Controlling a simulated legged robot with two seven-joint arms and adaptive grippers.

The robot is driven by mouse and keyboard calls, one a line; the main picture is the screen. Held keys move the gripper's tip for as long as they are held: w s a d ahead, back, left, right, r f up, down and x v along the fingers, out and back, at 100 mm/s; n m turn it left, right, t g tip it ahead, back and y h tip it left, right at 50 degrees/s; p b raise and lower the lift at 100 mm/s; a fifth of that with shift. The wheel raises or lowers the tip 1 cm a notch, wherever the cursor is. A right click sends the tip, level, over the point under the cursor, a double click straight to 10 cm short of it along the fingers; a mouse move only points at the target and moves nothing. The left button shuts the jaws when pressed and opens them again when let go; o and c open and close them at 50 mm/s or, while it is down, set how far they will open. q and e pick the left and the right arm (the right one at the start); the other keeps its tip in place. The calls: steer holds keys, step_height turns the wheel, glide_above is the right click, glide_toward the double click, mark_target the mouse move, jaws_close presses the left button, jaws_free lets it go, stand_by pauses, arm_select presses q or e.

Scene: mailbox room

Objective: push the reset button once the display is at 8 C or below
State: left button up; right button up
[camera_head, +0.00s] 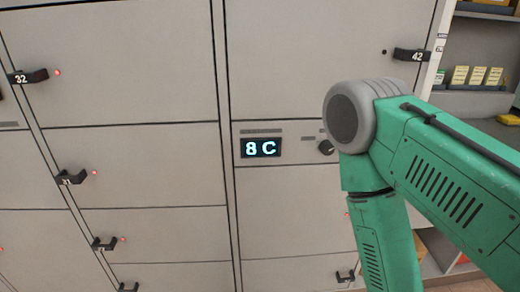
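The display (261,148) is a small black panel on the grey locker front. No label reading reset is legible. My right arm comes in from the right and bends down in front of the lockers. Its gripper is below the picture's edge. My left gripper is not in view.
Grey locker doors fill most of the view, with protruding dark handles such as number 32 (28,76) and number 42 (411,55). Small red lights show beside several handles. Open shelves with small yellow packages (477,75) stand at the right. The front left of the display is clear.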

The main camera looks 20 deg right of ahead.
jaws_close()
stand_by(1.4)
